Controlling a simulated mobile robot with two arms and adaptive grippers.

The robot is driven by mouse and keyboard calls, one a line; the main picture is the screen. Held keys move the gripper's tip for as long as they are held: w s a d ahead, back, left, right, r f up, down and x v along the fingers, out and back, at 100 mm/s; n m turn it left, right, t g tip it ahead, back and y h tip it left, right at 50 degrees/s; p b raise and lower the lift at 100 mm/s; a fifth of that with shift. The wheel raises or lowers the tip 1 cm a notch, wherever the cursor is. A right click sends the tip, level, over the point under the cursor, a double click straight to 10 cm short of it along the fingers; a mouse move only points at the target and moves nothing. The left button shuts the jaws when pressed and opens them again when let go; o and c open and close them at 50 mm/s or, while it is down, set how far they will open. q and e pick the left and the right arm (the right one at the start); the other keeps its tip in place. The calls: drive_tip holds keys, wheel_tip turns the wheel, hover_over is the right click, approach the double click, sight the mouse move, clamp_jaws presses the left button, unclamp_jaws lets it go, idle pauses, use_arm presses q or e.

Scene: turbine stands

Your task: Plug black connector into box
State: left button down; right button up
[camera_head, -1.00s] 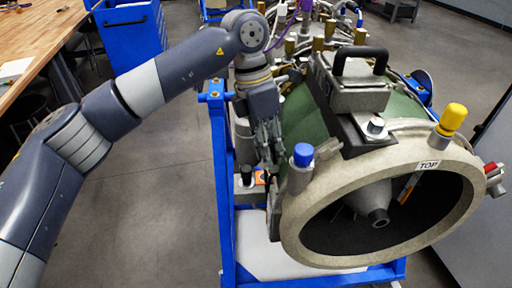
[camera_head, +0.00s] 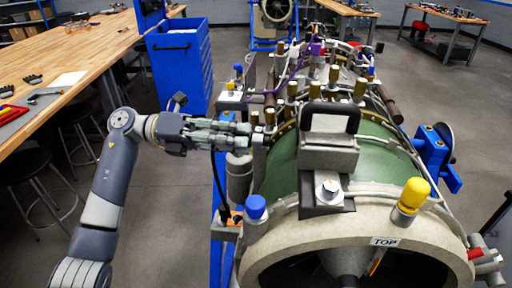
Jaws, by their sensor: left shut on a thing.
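My left gripper (camera_head: 240,132) reaches in from the left, level, with its fingers pointing right at the near-left side of the turbine. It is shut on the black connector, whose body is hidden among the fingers. A black cable (camera_head: 217,180) hangs from the gripper down to a small bracket with an orange mark (camera_head: 237,217). A small grey box (camera_head: 231,98) with blue and yellow caps stands just beyond the gripper, apart from it. I cannot tell for sure that this is the task's box. My right gripper is not in view.
The green-and-grey turbine (camera_head: 275,165) fills the middle right, with a black-handled block (camera_head: 330,155) on top. A blue cap (camera_head: 256,207) and a yellow cap (camera_head: 414,193) stick up from its front ring. A blue cabinet (camera_head: 180,70) stands behind.

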sight(252, 139)
use_arm(q)
drive_tip(key=shift+w+a+r, duration=0.1)
drive_tip(key=shift+a, duration=0.1)
drive_tip(key=shift+d, duration=0.25)
drive_tip(key=shift+d+p, duration=0.25)
drive_tip(key=shift+p, duration=0.1)
drive_tip(key=d, duration=0.2)
drive_tip(key=shift+s+d, duration=0.3)
drive_tip(key=shift+d, duration=0.25)
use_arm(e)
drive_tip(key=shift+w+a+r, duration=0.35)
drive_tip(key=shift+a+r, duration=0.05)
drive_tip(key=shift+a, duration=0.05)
use_arm(q)
drive_tip(key=shift+s+d, duration=0.1)
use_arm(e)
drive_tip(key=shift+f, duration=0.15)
